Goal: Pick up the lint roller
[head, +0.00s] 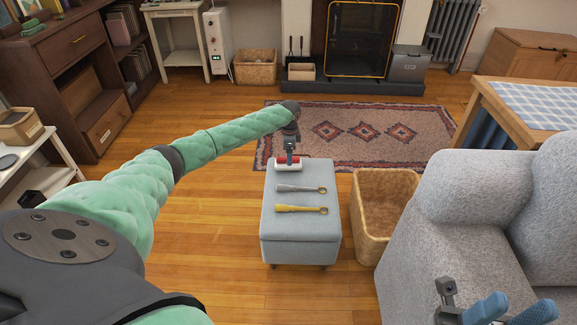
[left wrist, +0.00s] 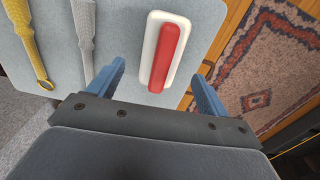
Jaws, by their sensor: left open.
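The lint roller is the white and red item (head: 288,164) at the far end of the grey ottoman (head: 290,245). In the left wrist view its white body and red bar (left wrist: 165,52) lie flat near the ottoman's edge. My left gripper (head: 289,154) is above it, pointing down. In the left wrist view its blue fingers (left wrist: 158,72) are open, one on each side of the roller with gaps, not visibly touching it. My right gripper (head: 518,306) shows at the bottom right, by the grey armchair, with its blue fingers apart and nothing seen between them.
A grey ringed tool (head: 298,188) and a yellow ringed tool (head: 298,209) lie on the ottoman nearer to me. A wicker basket (head: 368,240) stands right of the ottoman, then the armchair (head: 475,220). A patterned rug (head: 400,155) lies beyond. The floor left of the ottoman is clear.

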